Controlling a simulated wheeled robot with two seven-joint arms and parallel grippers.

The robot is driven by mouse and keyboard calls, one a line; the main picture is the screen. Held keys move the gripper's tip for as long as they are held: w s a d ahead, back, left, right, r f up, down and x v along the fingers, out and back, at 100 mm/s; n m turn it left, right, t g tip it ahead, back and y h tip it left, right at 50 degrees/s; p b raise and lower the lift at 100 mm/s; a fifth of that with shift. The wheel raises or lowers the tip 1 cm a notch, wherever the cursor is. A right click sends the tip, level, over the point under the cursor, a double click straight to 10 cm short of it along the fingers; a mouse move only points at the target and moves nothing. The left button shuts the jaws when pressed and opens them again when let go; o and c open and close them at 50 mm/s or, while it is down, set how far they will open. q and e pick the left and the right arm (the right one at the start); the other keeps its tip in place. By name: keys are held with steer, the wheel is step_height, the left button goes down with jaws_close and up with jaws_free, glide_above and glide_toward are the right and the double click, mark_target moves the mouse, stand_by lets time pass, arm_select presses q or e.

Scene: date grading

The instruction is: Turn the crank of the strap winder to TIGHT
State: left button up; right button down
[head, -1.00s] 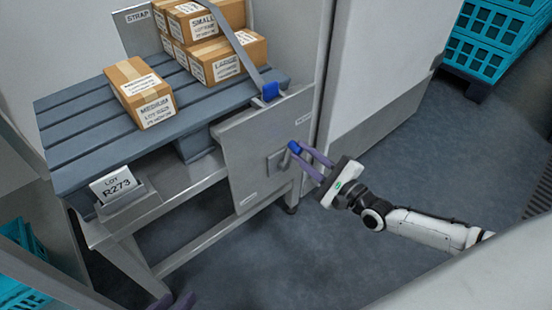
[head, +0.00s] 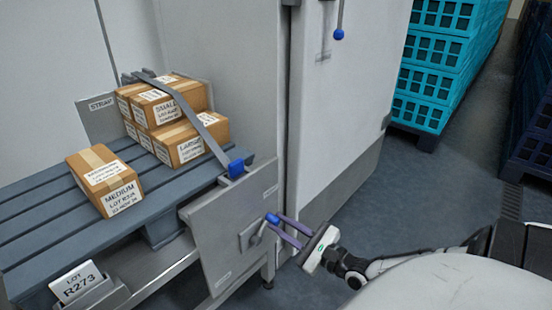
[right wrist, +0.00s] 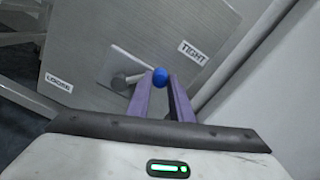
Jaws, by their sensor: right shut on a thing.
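The strap winder's panel (head: 226,232) stands at the right front of the slatted bench. Its crank (head: 260,232) has a grey arm and a blue knob (head: 272,218). My right gripper (head: 278,223) is shut on the knob, its purple fingers coming in from the right. In the right wrist view the knob (right wrist: 160,78) sits between the fingertips, right of the crank's hub (right wrist: 118,83). The TIGHT label (right wrist: 193,52) is to its upper right and the LOOSE label (right wrist: 59,83) is at the left. A grey strap (head: 190,112) runs over stacked boxes to a blue buckle (head: 236,168). My left gripper is out of view.
A MEDIUM box (head: 104,180) lies on the bench (head: 50,216), left of the stacked boxes (head: 180,140). A LOT R273 sign (head: 76,282) stands at the front. A white cabinet (head: 345,110) rises behind my right gripper. Teal crates (head: 425,75) stand beyond open floor.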

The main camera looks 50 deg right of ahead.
steer(key=shift+d, duration=0.3)
steer(key=c, duration=1.6)
jaws_free()
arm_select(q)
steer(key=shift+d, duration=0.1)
arm_select(e)
steer(key=shift+a, duration=0.1)
steer(key=shift+a, duration=0.1)
steer(key=shift+s, duration=0.1)
